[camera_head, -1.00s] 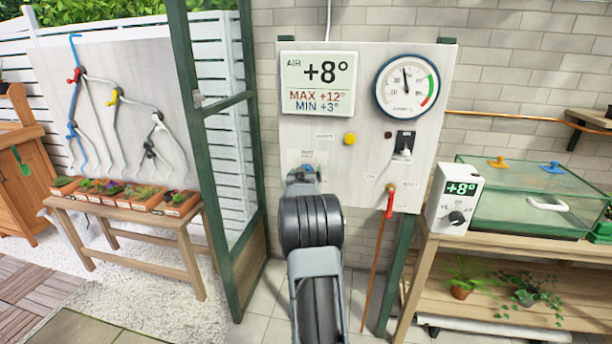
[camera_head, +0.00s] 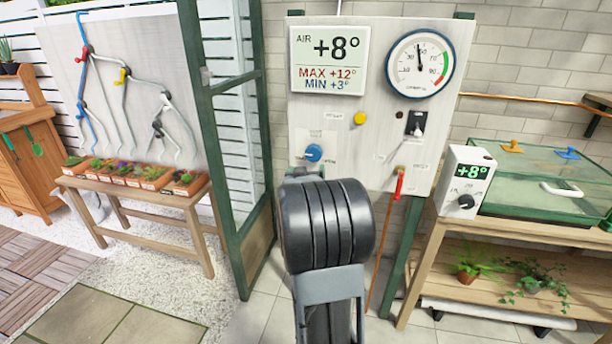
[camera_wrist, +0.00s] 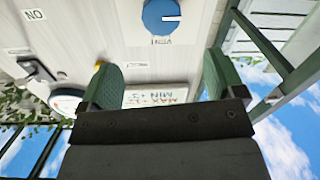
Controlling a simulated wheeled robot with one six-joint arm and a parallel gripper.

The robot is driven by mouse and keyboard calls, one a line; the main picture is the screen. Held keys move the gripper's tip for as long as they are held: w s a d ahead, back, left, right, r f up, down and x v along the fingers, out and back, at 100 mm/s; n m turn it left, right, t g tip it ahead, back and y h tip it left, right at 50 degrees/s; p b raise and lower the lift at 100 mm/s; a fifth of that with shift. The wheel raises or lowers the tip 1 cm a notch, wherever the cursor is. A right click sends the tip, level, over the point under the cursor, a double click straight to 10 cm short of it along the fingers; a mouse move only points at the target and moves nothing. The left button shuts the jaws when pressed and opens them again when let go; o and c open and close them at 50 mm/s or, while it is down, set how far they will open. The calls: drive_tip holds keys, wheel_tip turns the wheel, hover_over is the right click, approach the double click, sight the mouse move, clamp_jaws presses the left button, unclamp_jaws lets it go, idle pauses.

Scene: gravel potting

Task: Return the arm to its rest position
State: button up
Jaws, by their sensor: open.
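My arm rises in front of the white control panel (camera_head: 345,110) in the head view, and its thick dark link hides most of my gripper. In the wrist view my gripper (camera_wrist: 163,80) shows two green fingers spread apart with nothing between them. A blue knob (camera_head: 313,152) on the panel stands just above the arm's end in the head view. The knob also shows in the wrist view (camera_wrist: 162,15), beyond the fingers and apart from them. The wrist picture is upside down.
A red-handled valve (camera_head: 400,184) hangs at the panel's lower right. A wooden bench (camera_head: 440,255) with a glass case (camera_head: 520,215) stands at the right. A green post frame (camera_head: 222,200) and a table (camera_head: 150,197) of potted plants stand at the left.

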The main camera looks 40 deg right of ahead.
drive_tip(key=shift+s+a, duration=0.15)
drive_tip(key=shift+a, duration=0.1)
idle(0.5)
drive_tip(key=a+f+n+y, duration=0.1)
drive_tip(key=a+f+y, duration=0.5)
drive_tip(key=f+y, duration=0.15)
drive_tip(key=s+a+n+g+y+p, duration=0.2)
drive_tip(key=s+a+y, duration=0.1)
drive_tip(key=a, duration=0.5)
drive_tip(key=s+a+n+g+y+p, duration=0.1)
drive_tip(key=s+a+g+y+p, duration=0.15)
drive_tip(key=a, duration=0.55)
drive_tip(key=s+a+r+n+g+y+p, duration=0.2)
drive_tip(key=s+a+r+n+p, duration=0.3)
drive_tip(key=s+a+r, duration=0.5)
drive_tip(key=s+a, duration=0.1)
drive_tip(key=a, duration=0.2)
drive_tip(key=shift+s+a, duration=0.2)
drive_tip(key=shift+c, duration=0.2)
